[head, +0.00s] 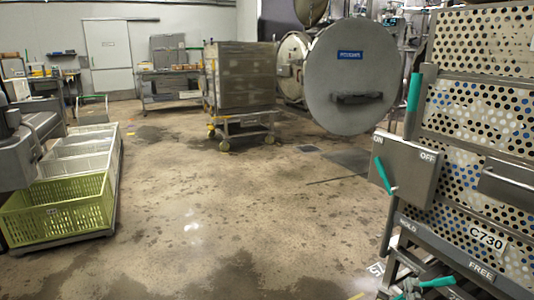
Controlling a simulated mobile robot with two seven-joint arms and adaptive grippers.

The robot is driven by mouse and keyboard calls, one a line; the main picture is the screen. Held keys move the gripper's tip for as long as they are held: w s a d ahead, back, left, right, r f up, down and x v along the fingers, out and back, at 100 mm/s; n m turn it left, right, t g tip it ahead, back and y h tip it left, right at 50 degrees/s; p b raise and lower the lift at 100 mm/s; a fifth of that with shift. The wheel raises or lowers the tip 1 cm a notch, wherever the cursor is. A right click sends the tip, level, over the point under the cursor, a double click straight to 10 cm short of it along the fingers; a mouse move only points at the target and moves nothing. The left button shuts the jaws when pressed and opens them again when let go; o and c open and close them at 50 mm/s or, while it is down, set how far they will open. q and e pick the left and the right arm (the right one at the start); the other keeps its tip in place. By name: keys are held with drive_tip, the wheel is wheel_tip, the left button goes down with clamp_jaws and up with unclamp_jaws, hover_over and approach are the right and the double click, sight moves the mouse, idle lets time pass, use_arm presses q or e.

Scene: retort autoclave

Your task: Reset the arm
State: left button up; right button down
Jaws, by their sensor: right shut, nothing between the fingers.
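My right gripper shows only as a small dark shape (410,289) low at the bottom right, beside a teal lever (438,283); its outline is hard to make out. It is shut with nothing in it. Whether it touches the lever I cannot tell. My left gripper is not in view. A perforated metal cart marked C730 (480,120) stands close on the right. Its control box (406,170) has ON and OFF marks and a teal handle tilted across its front. A bar below carries HOLD and FREE labels.
A green crate (60,207) and pale crates (80,157) sit on a low platform at left. A wheeled cart with a metal box (243,80) stands at the back middle. The round autoclave door (352,75) is swung open. The wet floor (210,210) in the middle is clear.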

drive_tip(key=s+a+f+n+g+y, duration=0.4)
drive_tip(key=a+f+n+g+y, duration=0.45)
drive_tip(key=a+f+n, duration=0.7)
drive_tip(key=s+d+f+n+g+h, duration=0.45)
drive_tip(key=s+d+n+g, duration=0.45)
drive_tip(key=s, duration=0.4)
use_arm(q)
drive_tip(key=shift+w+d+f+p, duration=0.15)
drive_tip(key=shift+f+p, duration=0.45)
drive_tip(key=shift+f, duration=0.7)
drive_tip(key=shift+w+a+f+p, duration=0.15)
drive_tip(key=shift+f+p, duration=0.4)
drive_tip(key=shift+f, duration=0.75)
use_arm(e)
wheel_tip(320, 180, down, 6)
drive_tip(key=d+y, duration=0.1)
drive_tip(key=shift+s+d+n, duration=0.15)
drive_tip(key=shift+n, duration=0.2)
